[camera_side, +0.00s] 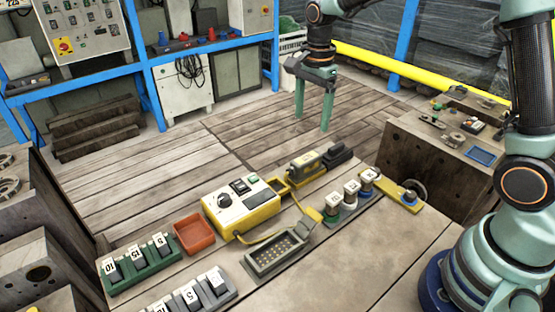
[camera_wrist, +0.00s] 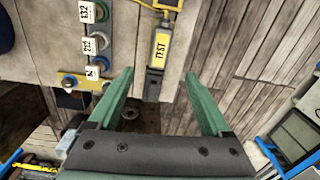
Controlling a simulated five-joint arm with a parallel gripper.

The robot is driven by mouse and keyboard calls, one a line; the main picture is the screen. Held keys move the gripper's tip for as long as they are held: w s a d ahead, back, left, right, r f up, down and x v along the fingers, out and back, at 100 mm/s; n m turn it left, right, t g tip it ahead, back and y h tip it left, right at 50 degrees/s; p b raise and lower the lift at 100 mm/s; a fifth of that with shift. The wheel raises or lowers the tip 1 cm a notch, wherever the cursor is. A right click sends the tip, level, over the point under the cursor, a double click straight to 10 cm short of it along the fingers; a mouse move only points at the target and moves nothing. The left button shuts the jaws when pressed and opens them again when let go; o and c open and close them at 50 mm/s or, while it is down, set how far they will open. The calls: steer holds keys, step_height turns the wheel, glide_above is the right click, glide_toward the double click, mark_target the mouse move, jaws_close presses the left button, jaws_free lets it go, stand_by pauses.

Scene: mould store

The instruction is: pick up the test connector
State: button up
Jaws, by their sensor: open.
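The test connector is a yellow block with a dark end, lying at the far edge of the bench (camera_side: 306,164). In the wrist view its label reads TEST (camera_wrist: 161,48), and its dark end points toward my gripper. My gripper (camera_side: 312,122) hangs with its two green fingers pointing down, above and beyond the connector in the side view. In the wrist view my gripper (camera_wrist: 159,75) is open and empty. The connector shows ahead of the gap between the fingertips, apart from them.
A yellow-and-white tester box (camera_side: 242,207) with a yellow cable stands left of the connector. Numbered plugs (camera_side: 351,190) stand in a row to its right. A grey multi-pin socket (camera_side: 278,250), a red tray (camera_side: 193,235) and a green rack (camera_side: 140,268) are nearer.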

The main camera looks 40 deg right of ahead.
mark_target(306, 158)
steer(key=shift+m, duration=0.5)
steer(key=f, duration=1.3)
steer(key=shift+w+a+f, duration=0.15)
steer(key=shift+w+f, duration=0.05)
jaws_close()
